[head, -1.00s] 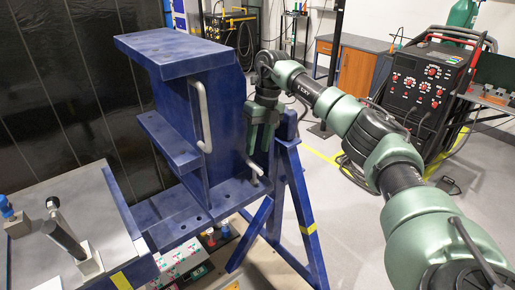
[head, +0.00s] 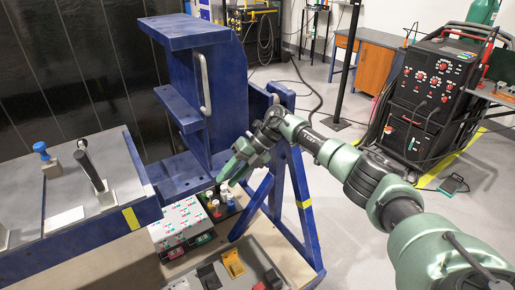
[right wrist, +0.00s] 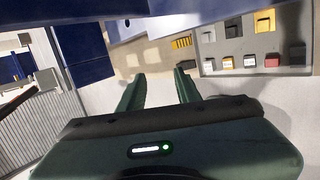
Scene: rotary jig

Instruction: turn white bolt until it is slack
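The blue rotary jig (head: 185,38) stands in the middle of the head view, with a pale handle (head: 205,82) on its side. I cannot pick out a white bolt on it with certainty. My right gripper (head: 224,177) is low beside the jig's right lower end, pointing down and left, just above some small capped items. In the right wrist view my right gripper's (right wrist: 158,78) two fingers are spread apart with nothing between them. My left gripper is not in view.
A blue-edged bench (head: 110,206) with clamps is at left. A multicoloured box (head: 178,221), small capped items (head: 214,203) and a tray (head: 262,252) of blocks lie below the jig; the tray also shows in the right wrist view (right wrist: 240,50). A blue stand (head: 306,205) is close beside my right arm.

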